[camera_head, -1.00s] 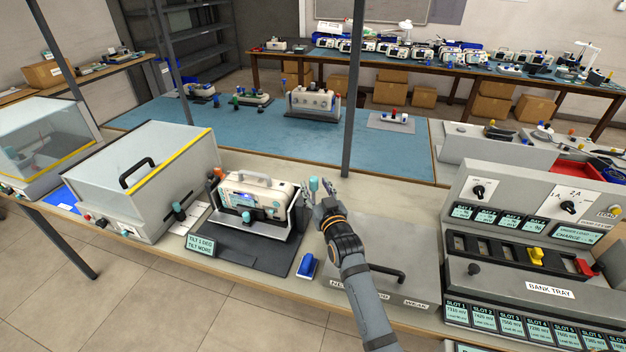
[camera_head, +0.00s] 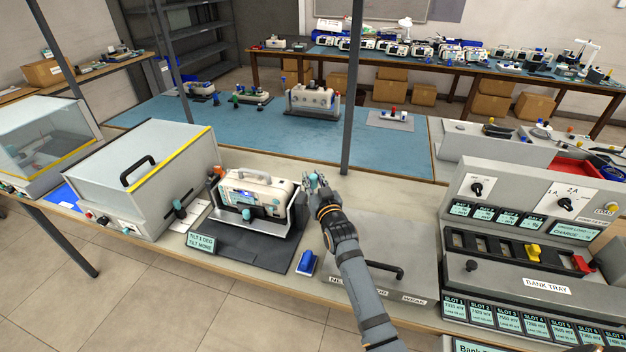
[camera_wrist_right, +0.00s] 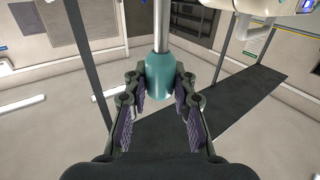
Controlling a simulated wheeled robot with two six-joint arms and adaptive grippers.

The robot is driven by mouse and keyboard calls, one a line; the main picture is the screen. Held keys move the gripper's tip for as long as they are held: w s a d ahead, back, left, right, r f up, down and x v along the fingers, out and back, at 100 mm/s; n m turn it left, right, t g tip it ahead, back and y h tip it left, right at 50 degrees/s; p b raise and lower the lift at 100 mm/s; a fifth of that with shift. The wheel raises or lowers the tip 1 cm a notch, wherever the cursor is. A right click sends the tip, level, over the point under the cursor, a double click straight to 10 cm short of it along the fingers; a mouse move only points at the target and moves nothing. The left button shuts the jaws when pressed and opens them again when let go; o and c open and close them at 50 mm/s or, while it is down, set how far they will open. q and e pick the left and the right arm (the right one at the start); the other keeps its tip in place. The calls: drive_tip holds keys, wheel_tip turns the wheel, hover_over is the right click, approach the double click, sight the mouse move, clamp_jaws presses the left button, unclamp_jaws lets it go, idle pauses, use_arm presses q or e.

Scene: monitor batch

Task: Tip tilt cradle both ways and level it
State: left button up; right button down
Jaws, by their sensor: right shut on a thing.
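The tilt cradle (camera_head: 288,231) is a dark grey frame on a dark base plate. A teal handle knob (camera_head: 311,182) is at the cradle's right side. My right gripper (camera_head: 315,186) is shut on this knob. In the right wrist view the teal knob (camera_wrist_right: 160,78), on a metal rod, sits between the fingers. My left gripper is not in view.
A blue-topped rocker (camera_head: 307,263) sits in front of the cradle's right corner. A bank tray unit (camera_head: 520,255) stands at the right. A dark post (camera_head: 352,90) rises behind my right arm.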

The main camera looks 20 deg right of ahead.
drive_tip(key=shift+w, duration=0.1)
drive_tip(key=w+g+p, duration=0.1)
drive_tip(key=p, duration=0.1)
drive_tip(key=shift+d+r+m+p, duration=0.1)
drive_tip(key=shift+d+m+p, duration=0.2)
drive_tip(key=shift+d+p, duration=0.1)
drive_tip(key=shift+w+d+f+m+g+y+p, duration=0.1)
drive_tip(key=shift+w+d+f+m+g+p, duration=0.25)
drive_tip(key=shift+w+g+p, duration=0.45)
drive_tip(key=shift+w+d+f+m+g+y+p, duration=0.1)
drive_tip(key=shift+w+d+f+m+g+p, duration=0.25)
drive_tip(key=shift+p, duration=0.8)
drive_tip(key=shift+w+d+f+m+g+y+p, duration=0.1)
drive_tip(key=shift+w+d+f+m+g+p, duration=0.25)
drive_tip(key=shift+g+p, duration=0.5)
drive_tip(key=shift+w, duration=0.1)
